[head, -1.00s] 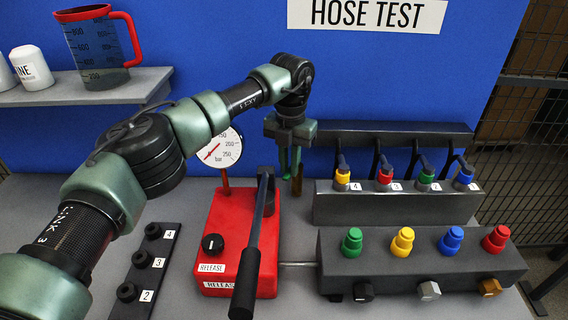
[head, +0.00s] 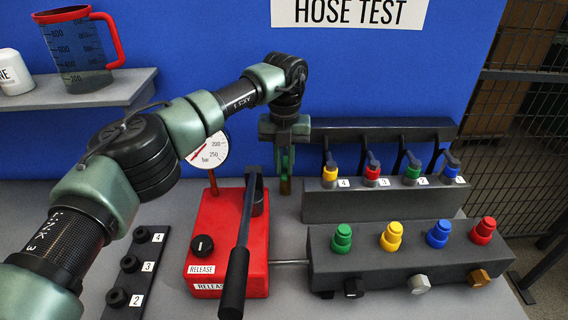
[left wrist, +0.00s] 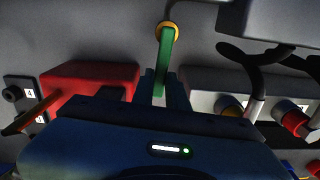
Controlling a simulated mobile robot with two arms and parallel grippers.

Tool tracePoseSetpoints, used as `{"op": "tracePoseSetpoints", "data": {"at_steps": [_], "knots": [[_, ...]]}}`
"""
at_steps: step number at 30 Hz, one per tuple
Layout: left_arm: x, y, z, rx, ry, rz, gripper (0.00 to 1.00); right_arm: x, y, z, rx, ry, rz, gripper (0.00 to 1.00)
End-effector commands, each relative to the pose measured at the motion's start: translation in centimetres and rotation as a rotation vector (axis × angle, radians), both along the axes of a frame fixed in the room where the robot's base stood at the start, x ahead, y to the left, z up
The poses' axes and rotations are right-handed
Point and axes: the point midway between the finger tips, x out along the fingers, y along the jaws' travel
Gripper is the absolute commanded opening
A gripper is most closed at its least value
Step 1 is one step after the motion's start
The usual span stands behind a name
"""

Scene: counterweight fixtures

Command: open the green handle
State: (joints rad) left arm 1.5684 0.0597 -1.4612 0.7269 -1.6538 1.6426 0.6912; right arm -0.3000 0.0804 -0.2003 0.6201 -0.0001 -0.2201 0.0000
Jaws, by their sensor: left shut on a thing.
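The green handle (left wrist: 167,52) is a flat green lever running from a brass-coloured ring toward my left gripper (left wrist: 164,92) in the left wrist view. The left gripper's dark fingers are shut on the handle's near end. In the head view the left gripper (head: 284,168) points down at the left end of the dark hose rack, behind the red pump. A little green and a brass-coloured part show at the fingers there; the rest of the handle is hidden. My right gripper is not in view.
The red pump (head: 212,230) with its black lever (head: 240,240) stands in front of the gripper. The hose rack (head: 388,128) with colored hose ends is to its right. A block (head: 390,262) with colored caps stands nearer. A gauge (head: 208,152) is at left.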

Motion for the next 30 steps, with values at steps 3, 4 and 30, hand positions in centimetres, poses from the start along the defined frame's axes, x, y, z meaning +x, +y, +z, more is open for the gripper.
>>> {"op": "tracePoseSetpoints", "data": {"at_steps": [3, 4, 30], "knots": [[0.1, 0.0, 0.2, -0.001, -0.005, 0.0, 0.0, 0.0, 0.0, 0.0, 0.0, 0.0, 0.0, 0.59], [0.1, 0.0, 0.2, -0.001, -0.006, 0.0, 0.23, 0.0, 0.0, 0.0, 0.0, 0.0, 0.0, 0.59], [0.1, 0.0, 7.0, -0.001, -0.005, 0.0, 0.36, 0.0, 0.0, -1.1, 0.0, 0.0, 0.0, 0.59]]}}
